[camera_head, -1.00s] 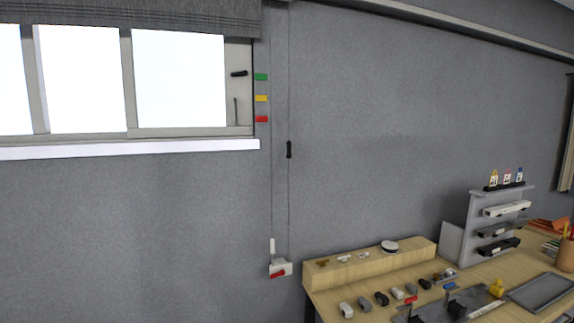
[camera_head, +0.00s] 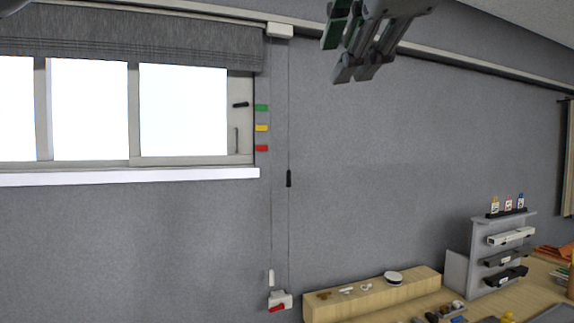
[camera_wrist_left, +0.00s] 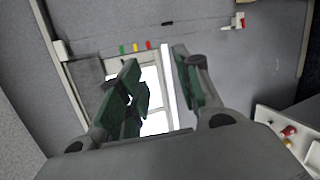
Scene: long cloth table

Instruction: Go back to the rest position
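My left gripper (camera_head: 350,58) hangs into the top of the head view, dark grey with green pads, in front of the upper wall and well above the table. In the left wrist view its two fingers (camera_wrist_left: 160,75) stand apart with nothing between them; the wall and window show through the gap. My right gripper is in neither view now.
A window (camera_head: 182,108) under a grey blind (camera_head: 130,40) is at left. A blind cord with a black grip (camera_head: 289,178) hangs beside it. A wooden step (camera_head: 372,293) and a grey rack (camera_head: 478,262) stand on the table, lower right. The wall's middle is clear.

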